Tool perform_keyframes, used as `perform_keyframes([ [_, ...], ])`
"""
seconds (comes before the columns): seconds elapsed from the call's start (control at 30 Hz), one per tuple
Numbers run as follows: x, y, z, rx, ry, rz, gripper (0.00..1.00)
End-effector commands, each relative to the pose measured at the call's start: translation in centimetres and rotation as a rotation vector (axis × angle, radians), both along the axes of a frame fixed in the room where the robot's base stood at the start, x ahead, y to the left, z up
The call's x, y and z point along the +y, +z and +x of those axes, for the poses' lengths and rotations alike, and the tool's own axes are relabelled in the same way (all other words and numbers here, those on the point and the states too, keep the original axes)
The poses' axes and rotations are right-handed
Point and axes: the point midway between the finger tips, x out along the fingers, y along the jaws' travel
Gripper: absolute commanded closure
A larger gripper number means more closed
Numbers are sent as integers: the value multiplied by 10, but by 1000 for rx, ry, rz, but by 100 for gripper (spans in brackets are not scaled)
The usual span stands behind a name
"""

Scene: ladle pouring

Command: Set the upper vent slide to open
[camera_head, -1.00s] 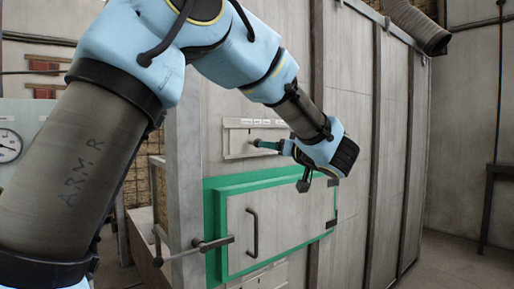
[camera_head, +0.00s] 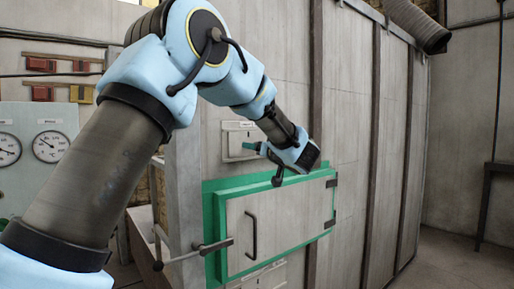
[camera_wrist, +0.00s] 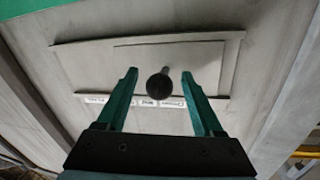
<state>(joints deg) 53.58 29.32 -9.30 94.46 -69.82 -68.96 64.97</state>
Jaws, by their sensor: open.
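The upper vent slide is a pale plate (camera_wrist: 195,62) in a railed frame on the grey wall, with a dark round knob (camera_wrist: 158,88) on a stem. A row of small labels (camera_wrist: 150,103) runs along one rail, upside down and too small to read. My gripper (camera_wrist: 158,75) is open, one green finger on each side of the knob, with gaps showing between. In the head view the vent frame (camera_head: 232,140) shows above the green-framed door, and my gripper (camera_head: 255,147) is in front of it. My wrist hides the frame's right part, and the knob cannot be made out there.
Below the vent is a door (camera_head: 283,218) with a green frame, a vertical handle (camera_head: 252,235) and a latch lever (camera_head: 200,249). Gauges (camera_head: 48,147) are on a panel at far left. The wall right of my wrist is clear apart from vertical ribs.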

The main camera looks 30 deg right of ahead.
Motion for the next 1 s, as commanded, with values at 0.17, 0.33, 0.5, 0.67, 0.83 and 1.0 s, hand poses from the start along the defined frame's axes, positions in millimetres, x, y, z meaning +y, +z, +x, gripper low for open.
perform_keyframes([
  [0.17, 0, 0, 0, 0, 0, 0, 40],
  [0.33, 0, 0, 0, 0, 0, 0, 60],
  [0.5, 0, 0, -1, 0, 0, 0, 79],
  [0.67, 0, 0, -1, 0, 0, 0, 97],
  [0.83, 0, 0, 0, 0, 0, 0, 100],
  [1.0, 0, 0, 0, 0, 0, 0, 100],
])
